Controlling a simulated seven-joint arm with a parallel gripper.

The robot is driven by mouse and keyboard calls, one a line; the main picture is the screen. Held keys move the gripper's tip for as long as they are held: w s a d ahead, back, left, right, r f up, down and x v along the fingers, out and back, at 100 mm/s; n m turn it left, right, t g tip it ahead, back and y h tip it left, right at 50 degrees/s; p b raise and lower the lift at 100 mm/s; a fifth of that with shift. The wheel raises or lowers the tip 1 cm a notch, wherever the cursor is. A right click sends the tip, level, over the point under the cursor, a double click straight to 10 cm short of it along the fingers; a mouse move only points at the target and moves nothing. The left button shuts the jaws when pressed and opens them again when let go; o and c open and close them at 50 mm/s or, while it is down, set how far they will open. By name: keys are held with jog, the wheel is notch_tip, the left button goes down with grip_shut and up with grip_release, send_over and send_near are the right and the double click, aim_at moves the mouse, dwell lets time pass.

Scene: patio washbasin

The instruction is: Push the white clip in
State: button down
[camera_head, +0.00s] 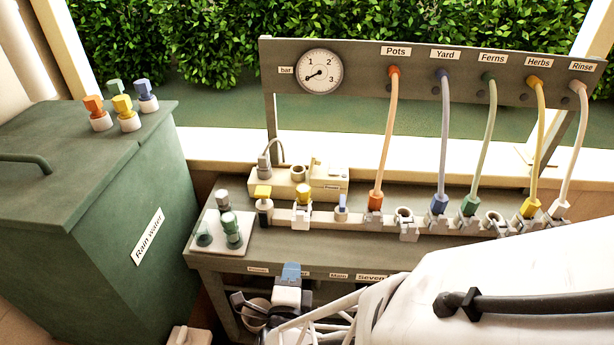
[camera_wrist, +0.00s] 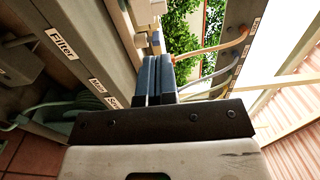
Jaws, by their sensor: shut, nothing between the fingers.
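Several pale grey-white clips sit along the rail on the bench, one under the yellow-topped fitting (camera_head: 301,215), one at an empty socket (camera_head: 408,230) and others under the hose ends. The white hose connector (camera_head: 558,208) of the Rinse hose stands at the rail's right end. I cannot tell from the picture which clip is the task's white one, or how far in any clip sits. My gripper (camera_head: 291,270) is in front of the bench's front edge, below the rail. In the wrist view its dark blue fingers (camera_wrist: 155,75) are together and empty, apart from the clips.
A green rain-water tank (camera_head: 90,200) stands left, with coloured fittings on top. A panel (camera_head: 430,68) with a gauge (camera_head: 319,72) and several hoses stands behind the rail. A plate with green-topped fittings (camera_head: 222,243) lies at the bench's left. My arm covers the lower right.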

aim_at(300, 218)
jog(key=shift+w, duration=6.8)
jog(key=shift+w, duration=2.1)
jog(key=s, duration=1.4)
jog(key=shift+s, duration=0.1)
